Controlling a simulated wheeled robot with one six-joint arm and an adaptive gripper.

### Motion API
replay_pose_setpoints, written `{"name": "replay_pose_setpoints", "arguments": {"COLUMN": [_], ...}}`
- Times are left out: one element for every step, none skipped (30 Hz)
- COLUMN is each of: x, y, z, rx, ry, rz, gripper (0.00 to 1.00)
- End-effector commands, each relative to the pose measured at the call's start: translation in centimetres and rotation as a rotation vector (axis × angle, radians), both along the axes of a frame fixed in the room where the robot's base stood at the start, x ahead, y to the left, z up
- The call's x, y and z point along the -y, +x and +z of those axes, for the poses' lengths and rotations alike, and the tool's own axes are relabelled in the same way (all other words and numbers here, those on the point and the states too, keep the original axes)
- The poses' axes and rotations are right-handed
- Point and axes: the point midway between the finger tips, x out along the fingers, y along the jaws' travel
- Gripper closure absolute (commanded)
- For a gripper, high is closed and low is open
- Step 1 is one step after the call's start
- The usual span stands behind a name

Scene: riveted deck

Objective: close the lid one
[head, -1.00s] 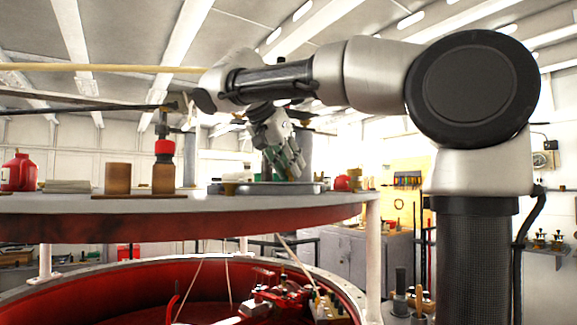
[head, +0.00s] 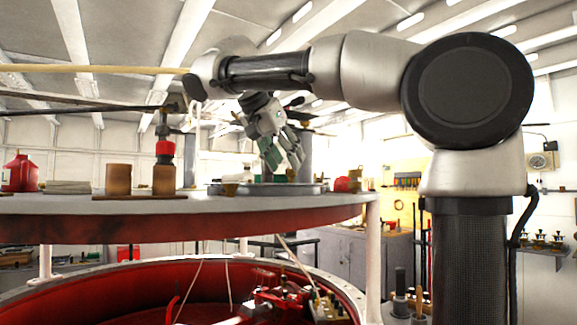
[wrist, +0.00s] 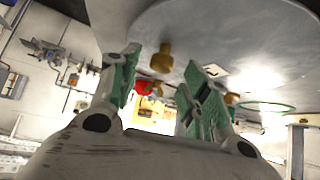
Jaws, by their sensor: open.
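My gripper (head: 281,162) hangs from the arm over the round table, its green-padded fingers pointing down. In the wrist view my gripper (wrist: 166,78) has its fingers apart with nothing held between them. A low grey round piece (head: 300,189), perhaps the lid, lies on the table below the fingers. A brass knob (head: 229,189) stands at its left. In the wrist view a brass knob (wrist: 162,58) shows beyond the fingertips, against a broad grey surface (wrist: 230,35). A small pale label (wrist: 213,70) sits nearby. I cannot tell which part is lid one, nor whether any fingertip touches it.
The round table (head: 120,206) carries a red can (head: 20,174), brown cylinders (head: 118,180), a red-topped post (head: 165,150) and a red object (head: 342,184). A dark rod (head: 90,109) and a pale pole (head: 90,68) cross above. A red tub (head: 60,305) stands below.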

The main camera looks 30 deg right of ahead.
Motion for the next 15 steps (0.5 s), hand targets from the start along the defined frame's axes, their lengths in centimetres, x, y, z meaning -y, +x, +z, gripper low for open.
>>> {"name": "replay_pose_setpoints", "arguments": {"x": [-0.8,-1.3,-1.9,-2.3,-2.7,-3.3,-3.6,-4.0,-4.4,-4.7,-4.9,-5.2,-5.3,-5.4,-5.6], "y": [-0.3,-0.5,-0.9,-1.1,-1.4,-1.7,-1.9,-2.1,-2.4,-2.5,-2.6,-2.8,-2.9,-3.0,-3.2], "z": [0.8,1.3,2.0,2.5,2.9,3.5,4.0,4.4,4.8,5.2,5.5,5.8,6.0,6.2,6.4], "rx": [0.002,0.002,0.002,0.002,0.002,0.001,0.002,0.002,0.001,0.001,0.001,0.001,0.001,0.001,0.001], "ry": [0.001,0.001,0.001,0.001,0.001,0.001,0.001,0.001,0.002,0.002,0.001,0.0,0.001,0.0,0.0], "rz": [0.005,0.005,0.005,0.006,0.005,0.004,0.004,0.004,0.003,0.003,0.003,0.002,0.001,0.001,0.001], "gripper": [0.54,0.54,0.54,0.54,0.54,0.54,0.54,0.54,0.54,0.54,0.54,0.54,0.54,0.54,0.54]}}
